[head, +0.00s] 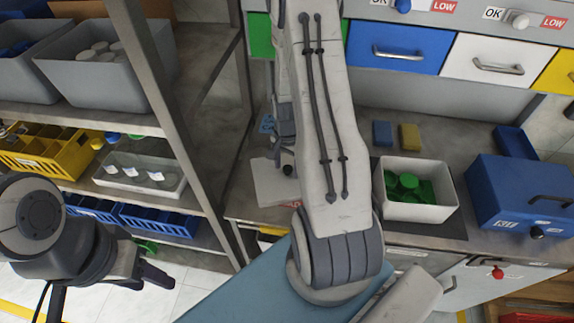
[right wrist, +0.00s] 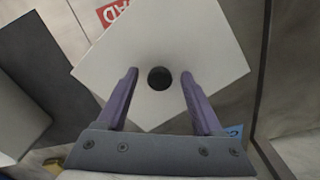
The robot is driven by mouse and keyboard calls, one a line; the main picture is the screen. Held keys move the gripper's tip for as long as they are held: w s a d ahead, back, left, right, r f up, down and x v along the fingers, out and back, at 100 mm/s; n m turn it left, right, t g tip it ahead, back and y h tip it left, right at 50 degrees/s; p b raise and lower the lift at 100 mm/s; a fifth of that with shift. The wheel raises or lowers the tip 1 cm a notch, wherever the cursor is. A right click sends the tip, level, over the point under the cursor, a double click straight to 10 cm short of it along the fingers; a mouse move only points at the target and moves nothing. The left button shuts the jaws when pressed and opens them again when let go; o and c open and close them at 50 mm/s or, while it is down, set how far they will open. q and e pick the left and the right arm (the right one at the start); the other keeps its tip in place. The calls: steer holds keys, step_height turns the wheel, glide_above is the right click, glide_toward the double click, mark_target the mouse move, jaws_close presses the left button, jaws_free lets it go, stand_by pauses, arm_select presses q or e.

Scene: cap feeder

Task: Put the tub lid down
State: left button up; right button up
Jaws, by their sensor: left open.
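The tub lid (head: 268,178) is a white square plate with a black knob (head: 287,170). It appears to lie flat on the grey counter, partly hidden by my right arm. In the right wrist view the lid (right wrist: 190,40) fills the middle, its knob (right wrist: 159,80) between the fingers of my right gripper (right wrist: 158,71). Those fingers are apart, with a gap on each side of the knob. The white tub (head: 420,213) stands uncovered on the counter to the right, with green caps inside. My left gripper (head: 106,287) is open and empty at the lower left.
A blue box (head: 510,190) stands right of the tub. Blue and yellow blocks (head: 409,137) lie behind it. A shelf rack with a post (head: 160,95) and bins is at the left.

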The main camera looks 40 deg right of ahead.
mark_target(287, 169)
steer(key=shift+r+p, duration=0.3)
steer(key=shift+r, duration=0.4)
step_height(287, 169, up, 12)
steer(key=b, duration=0.2)
steer(key=s+a+r+n, duration=0.25)
steer(key=a+n, duration=0.35)
steer(key=a, duration=0.5)
steer(key=s+a+r+n, duration=0.1)
steer(key=a+r+n, duration=0.3)
steer(key=a, duration=0.6)
steer(key=s+a+n+y, duration=0.1)
steer(key=s+a+n, duration=0.9)
steer(key=s+n, duration=0.1)
steer(key=shift+s+r+n, duration=0.4)
steer(key=shift+s, duration=0.5)
steer(key=shift+d, duration=0.15)
